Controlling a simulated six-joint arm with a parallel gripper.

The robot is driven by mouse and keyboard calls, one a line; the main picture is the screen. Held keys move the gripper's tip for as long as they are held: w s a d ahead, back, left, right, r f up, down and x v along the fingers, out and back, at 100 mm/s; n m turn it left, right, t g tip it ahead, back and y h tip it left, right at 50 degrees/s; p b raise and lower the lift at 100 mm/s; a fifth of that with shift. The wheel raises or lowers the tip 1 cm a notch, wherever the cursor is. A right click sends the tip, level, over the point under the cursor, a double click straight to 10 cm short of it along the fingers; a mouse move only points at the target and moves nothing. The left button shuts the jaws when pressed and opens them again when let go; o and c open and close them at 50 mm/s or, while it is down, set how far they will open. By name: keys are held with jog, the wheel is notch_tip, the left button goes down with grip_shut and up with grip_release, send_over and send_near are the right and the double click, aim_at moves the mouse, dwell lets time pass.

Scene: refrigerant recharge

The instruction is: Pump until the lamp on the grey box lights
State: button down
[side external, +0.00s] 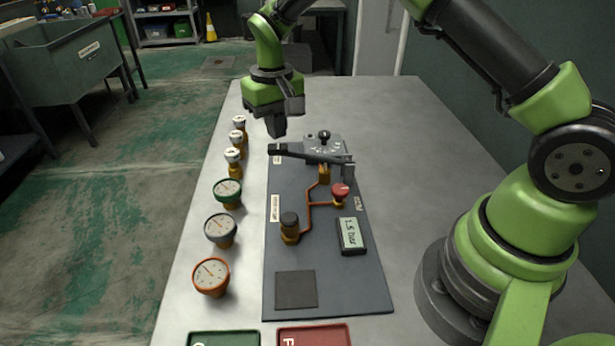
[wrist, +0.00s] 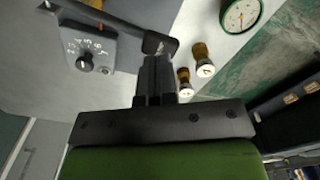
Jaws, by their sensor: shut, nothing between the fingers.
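My gripper (side external: 276,132) is shut and empty, just above the free end of the black lever (side external: 310,154). In the wrist view the shut fingertips (wrist: 157,60) point at the lever's end block (wrist: 160,43); I cannot tell whether they touch. The lever runs nearly level to a post at the right. The grey box (side external: 335,145) stands behind the lever, with a black knob on top. In the wrist view the grey box (wrist: 88,52) shows a number scale around its knob; I cannot make out a lit lamp.
On the dark panel (side external: 345,290) are a red knob (side external: 340,191), a black-capped brass fitting (side external: 290,225) and a display (side external: 351,235) reading about 1.5 bar. Several gauges, including the green one (side external: 228,190), line the left. Green and red trays (side external: 313,335) lie in front.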

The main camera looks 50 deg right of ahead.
aim_at(278, 146)
dwell(0.4)
jog(key=shift+r, duration=0.15)
dwell(1.9)
jog(key=shift+f, duration=3.05)
jog(key=shift+r, duration=3.1)
jog(key=shift+r, duration=2.5)
